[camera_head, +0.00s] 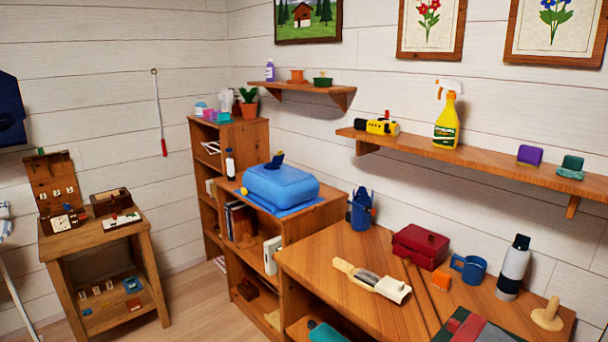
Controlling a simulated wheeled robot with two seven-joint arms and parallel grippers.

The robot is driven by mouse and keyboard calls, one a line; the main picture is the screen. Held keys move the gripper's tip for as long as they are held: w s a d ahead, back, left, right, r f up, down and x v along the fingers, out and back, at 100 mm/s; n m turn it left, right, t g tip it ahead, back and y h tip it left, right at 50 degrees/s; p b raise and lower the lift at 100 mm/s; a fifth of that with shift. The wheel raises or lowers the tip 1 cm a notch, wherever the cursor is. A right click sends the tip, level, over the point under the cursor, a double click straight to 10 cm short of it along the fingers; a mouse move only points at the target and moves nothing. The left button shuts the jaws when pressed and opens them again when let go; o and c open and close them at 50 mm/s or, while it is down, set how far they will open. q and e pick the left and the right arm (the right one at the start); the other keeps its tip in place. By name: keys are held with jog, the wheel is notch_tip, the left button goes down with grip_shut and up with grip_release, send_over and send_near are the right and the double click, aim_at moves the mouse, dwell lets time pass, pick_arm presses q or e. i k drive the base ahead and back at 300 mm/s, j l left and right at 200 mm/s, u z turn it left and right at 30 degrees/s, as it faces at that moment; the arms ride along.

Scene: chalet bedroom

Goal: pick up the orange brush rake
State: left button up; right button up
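I cannot pick out an orange brush rake for certain. An orange pot-like thing (297,76) stands on the small upper wall shelf. Neither of my grippers is in view.
A long shelf (480,160) overhangs the back. The desk's front left is clear.

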aim_at(442, 279)
jog(key=i+j+z, duration=0.45)
jog(key=j, duration=0.2)
jog(key=j+z, duration=0.2)
jog(key=i+j+z, duration=0.1)
jog(key=j+z, duration=0.15)
jog(key=j, duration=0.25)
jog(key=j+z, duration=0.2)
jog(key=j, duration=0.2)
jog(key=i, duration=0.05)
